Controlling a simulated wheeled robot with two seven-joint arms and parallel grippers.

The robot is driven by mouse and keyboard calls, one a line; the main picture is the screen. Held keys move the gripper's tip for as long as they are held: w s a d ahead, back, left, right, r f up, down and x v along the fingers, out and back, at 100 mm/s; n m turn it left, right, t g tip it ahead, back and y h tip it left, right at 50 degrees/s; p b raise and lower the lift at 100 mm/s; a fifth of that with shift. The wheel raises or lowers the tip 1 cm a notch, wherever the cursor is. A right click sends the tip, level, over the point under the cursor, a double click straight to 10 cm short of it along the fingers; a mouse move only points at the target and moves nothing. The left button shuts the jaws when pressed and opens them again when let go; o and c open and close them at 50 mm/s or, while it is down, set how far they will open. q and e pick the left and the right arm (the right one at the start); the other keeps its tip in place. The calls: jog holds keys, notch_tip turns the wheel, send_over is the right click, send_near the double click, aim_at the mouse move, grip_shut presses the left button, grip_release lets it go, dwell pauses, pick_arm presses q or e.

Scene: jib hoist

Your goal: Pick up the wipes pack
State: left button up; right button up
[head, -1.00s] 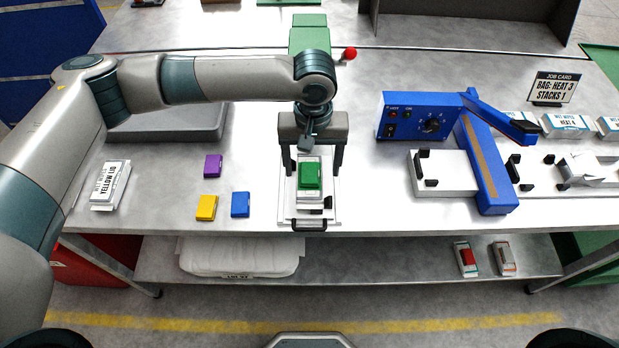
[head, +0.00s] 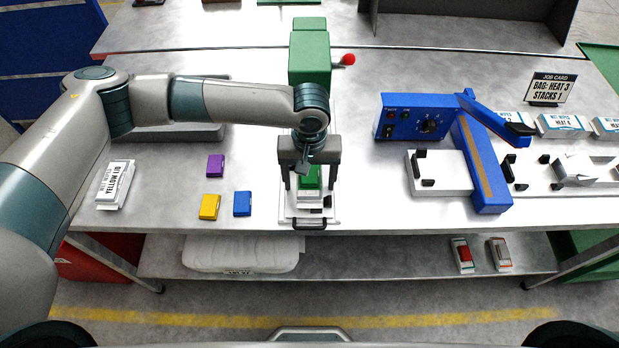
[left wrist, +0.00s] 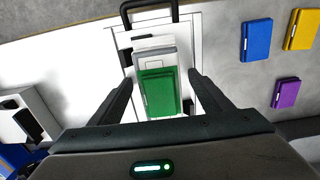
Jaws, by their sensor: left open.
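A white wipes pack (head: 309,196) with a green lid (head: 311,176) lies on a small white tray (head: 287,212) with a black handle, in front of a green press. My left gripper (head: 311,185) is open above the pack, its fingers pointing down on either side of the green lid. In the left wrist view the pack (left wrist: 152,45) and its green lid (left wrist: 158,95) show between the two open fingers (left wrist: 161,76), with gaps on both sides. My right gripper is not in view.
Loose purple (head: 215,165), yellow (head: 209,206) and blue (head: 242,203) lids lie left of the tray. A pack labelled yellow lid (head: 114,184) lies further left. A blue sealing machine (head: 418,124) stands right. The green press (head: 310,50) with a red knob stands behind.

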pick_arm(q)
jog(key=shift+c, duration=0.4)
jog(key=c, duration=1.1)
jog(key=shift+r, duration=0.15)
jog(key=shift+r+b, duration=0.55)
jog(key=shift+r, duration=0.35)
jog(key=shift+r+b, duration=0.35)
jog(key=shift+r, duration=0.45)
jog(key=s+d+r+b, duration=0.3)
jog(key=s+d+r, duration=0.4)
jog(key=d, duration=0.1)
jog(key=shift+s+d+r, duration=0.2)
jog(key=shift+s+d, duration=0.15)
jog(key=shift+s, duration=0.05)
